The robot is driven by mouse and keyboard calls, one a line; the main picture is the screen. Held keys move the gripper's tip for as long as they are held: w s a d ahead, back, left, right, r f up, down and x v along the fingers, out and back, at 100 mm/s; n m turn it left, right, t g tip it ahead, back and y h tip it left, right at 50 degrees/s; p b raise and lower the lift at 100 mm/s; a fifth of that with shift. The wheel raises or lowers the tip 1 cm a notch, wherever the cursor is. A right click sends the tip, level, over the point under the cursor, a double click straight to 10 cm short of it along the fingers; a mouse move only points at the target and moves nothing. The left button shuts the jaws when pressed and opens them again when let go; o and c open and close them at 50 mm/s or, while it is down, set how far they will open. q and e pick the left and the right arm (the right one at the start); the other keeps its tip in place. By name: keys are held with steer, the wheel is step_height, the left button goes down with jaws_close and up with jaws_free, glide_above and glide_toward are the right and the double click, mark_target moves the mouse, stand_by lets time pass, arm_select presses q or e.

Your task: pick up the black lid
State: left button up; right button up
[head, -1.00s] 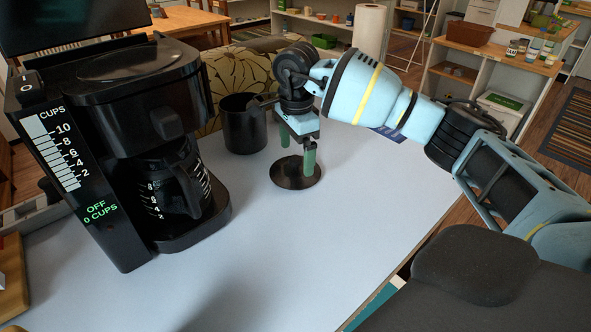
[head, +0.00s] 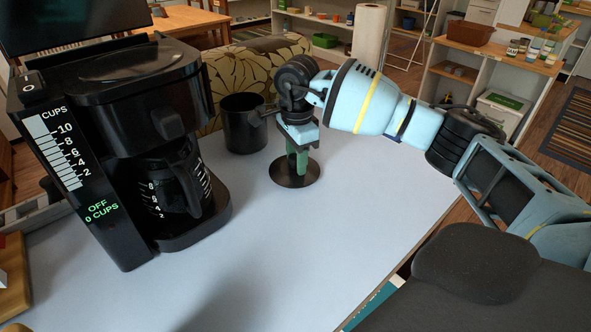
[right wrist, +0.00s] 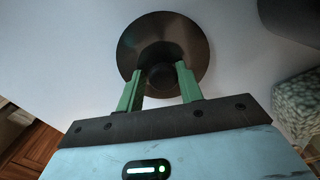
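The black lid (head: 284,176) is a round dark disc lying flat on the pale table, right of the coffee maker. In the right wrist view the lid (right wrist: 200,47) shows its round knob in the middle. My right gripper (head: 298,164) points down over the lid's centre. Its green fingers are close together, one on each side of the knob, and look shut on it; in the right wrist view the fingers (right wrist: 160,80) flank the knob closely. The finger ends partly hide the knob in the head view. My left gripper is not in view.
A black coffee maker (head: 130,120) with its carafe stands on the left of the table (head: 300,255). A black mug (head: 241,125) stands just behind and left of the lid. The table's front and right side are clear.

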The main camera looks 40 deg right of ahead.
steer(key=shift+s+f, duration=0.1)
steer(key=shift+f, duration=0.25)
steer(key=c, duration=0.5)
steer(key=shift+r, duration=0.4)
steer(key=r, duration=0.3)
steer(key=shift+s, duration=0.2)
steer(key=s+a, duration=0.1)
steer(key=s, duration=0.3)
steer(key=s+a+r, duration=0.1)
steer(key=s+a, duration=0.1)
steer(key=s, duration=0.3)
steer(key=s+a+b, duration=0.1)
steer(key=s+a, duration=0.1)
steer(key=s, duration=0.3)
steer(key=shift+s+a+r, duration=0.2)
steer(key=shift+s+r, duration=0.05)
